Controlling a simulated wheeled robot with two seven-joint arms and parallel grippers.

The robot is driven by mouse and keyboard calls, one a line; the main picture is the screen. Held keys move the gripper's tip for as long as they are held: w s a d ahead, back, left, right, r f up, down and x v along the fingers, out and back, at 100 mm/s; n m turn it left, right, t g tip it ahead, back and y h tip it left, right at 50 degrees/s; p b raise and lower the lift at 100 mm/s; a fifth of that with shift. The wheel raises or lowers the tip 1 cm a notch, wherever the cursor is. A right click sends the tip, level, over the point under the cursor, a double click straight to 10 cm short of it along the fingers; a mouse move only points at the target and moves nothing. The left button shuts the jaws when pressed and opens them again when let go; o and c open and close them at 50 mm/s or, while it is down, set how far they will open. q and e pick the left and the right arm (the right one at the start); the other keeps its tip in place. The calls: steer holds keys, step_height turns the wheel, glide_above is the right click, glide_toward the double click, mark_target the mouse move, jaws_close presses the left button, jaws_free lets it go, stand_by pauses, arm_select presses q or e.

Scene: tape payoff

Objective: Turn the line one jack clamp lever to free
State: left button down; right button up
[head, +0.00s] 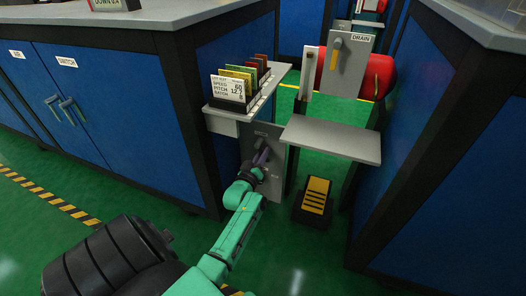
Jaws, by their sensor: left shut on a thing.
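A grey upright panel (274,185) stands below the card shelf, between the blue cabinets. Its small lettering is too small to read. My left gripper (262,157) is at the upper part of this panel, shut on a lever there. The lever is mostly hidden by the gripper, and its exact angle cannot be told. My right gripper is not in view.
A shelf (222,108) with upright cards is above the panel. A bare grey shelf (330,139) juts out to the right. Below it is a black and yellow pedal-like block (315,198). A red tank (378,76) with a DRAIN plate (345,68) is behind.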

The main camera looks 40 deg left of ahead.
mark_target(271, 142)
arm_select(q)
steer(key=n+p, duration=0.1)
steer(key=r+n+p, duration=0.1)
steer(key=n+p, duration=0.1)
steer(key=shift+w+d, duration=0.1)
steer(key=shift+d, duration=0.25)
steer(key=n, duration=0.1)
steer(key=n+p, duration=0.1)
steer(key=r+n, duration=0.1)
steer(key=shift+w+d+n+p, duration=0.1)
steer(key=shift+d+n+p, duration=0.2)
steer(key=shift+n+p, duration=0.1)
steer(key=shift+d+r+n+p, duration=0.15)
steer(key=shift+n+p, duration=0.1)
steer(key=shift+n, duration=0.35)
steer(key=shift+a+r+n+p, duration=0.1)
steer(key=shift+r+n+p, duration=0.1)
steer(key=shift+n, duration=0.4)
steer(key=shift+r+n+p, duration=0.25)
steer(key=shift+n+p, duration=0.05)
steer(key=shift+n, duration=0.8)
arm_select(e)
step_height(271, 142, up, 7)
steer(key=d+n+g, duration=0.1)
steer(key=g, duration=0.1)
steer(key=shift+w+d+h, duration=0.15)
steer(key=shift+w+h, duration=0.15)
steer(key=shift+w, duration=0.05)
